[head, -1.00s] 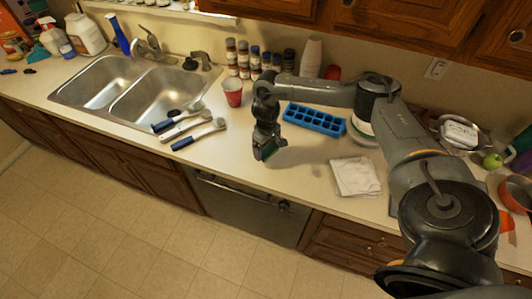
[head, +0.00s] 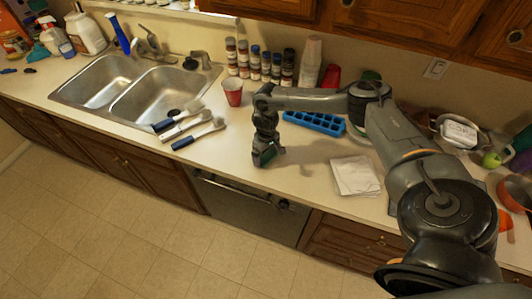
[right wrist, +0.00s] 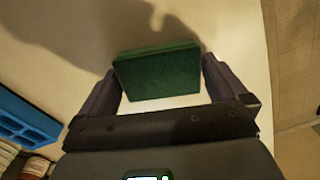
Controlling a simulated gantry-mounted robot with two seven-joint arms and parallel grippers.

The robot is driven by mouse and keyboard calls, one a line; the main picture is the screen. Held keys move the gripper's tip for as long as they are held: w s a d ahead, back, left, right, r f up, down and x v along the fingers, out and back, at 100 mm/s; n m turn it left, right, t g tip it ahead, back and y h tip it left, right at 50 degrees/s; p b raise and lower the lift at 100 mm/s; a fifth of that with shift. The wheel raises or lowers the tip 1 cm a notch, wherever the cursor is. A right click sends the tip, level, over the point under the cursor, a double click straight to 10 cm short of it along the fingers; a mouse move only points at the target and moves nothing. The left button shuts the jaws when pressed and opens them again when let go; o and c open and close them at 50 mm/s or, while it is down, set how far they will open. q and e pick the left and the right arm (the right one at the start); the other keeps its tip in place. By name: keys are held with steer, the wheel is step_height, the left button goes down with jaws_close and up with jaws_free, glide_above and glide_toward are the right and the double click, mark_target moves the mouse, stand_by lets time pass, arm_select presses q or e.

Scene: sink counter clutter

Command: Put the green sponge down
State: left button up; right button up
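The green sponge (right wrist: 157,72) is a dark green block with a paler face. It spans the space between the two fingertips of my right gripper (right wrist: 160,80) in the right wrist view. The right gripper is shut on it, with a finger at each end. In the head view the right gripper (head: 265,157) points down close to the cream counter (head: 300,165), with the sponge partly hidden by the fingers. I cannot tell whether the sponge touches the counter. My left gripper is not in view.
A blue ice tray (head: 314,122) and a folded white cloth (head: 356,176) lie to the right. Blue-handled brushes (head: 198,133) lie left, beside the sink (head: 150,95). A red cup (head: 233,93) stands behind. Bare counter surrounds the gripper's front and right.

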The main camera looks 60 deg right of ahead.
steer(key=shift+r, duration=0.55)
step_height(320, 180, up, 10)
steer(key=p, duration=0.2)
steer(key=w+a+f+n+t+y, duration=0.1)
steer(key=w+a+f+n, duration=0.15)
steer(key=a, duration=0.65)
steer(key=w+a+f+n+t, duration=0.2)
steer(key=a+f+n, duration=0.2)
steer(key=a, duration=0.5)
steer(key=s+a+r+n+t+y, duration=0.1)
steer(key=s+a+n+t+y, duration=0.1)
steer(key=a, duration=0.9)
steer(key=s+a+n+t+y, duration=0.1)
steer(key=s+a+n+t, duration=0.1)
steer(key=a, duration=0.9)
steer(key=s+d+r+m+g+h, duration=0.1)
steer(key=s+d+m+h, duration=0.1)
steer(key=s+d, duration=0.3)
steer(key=s+d+r+m+g+h, duration=0.1)
steer(key=s+d, duration=0.4)
steer(key=s, duration=0.7)
steer(key=m+g, duration=0.1)
steer(key=m, duration=0.1)
steer(key=shift+s+d+r+m+h, duration=0.15)
steer(key=shift+r+m+h, duration=0.1)
steer(key=shift+m+h, duration=0.15)
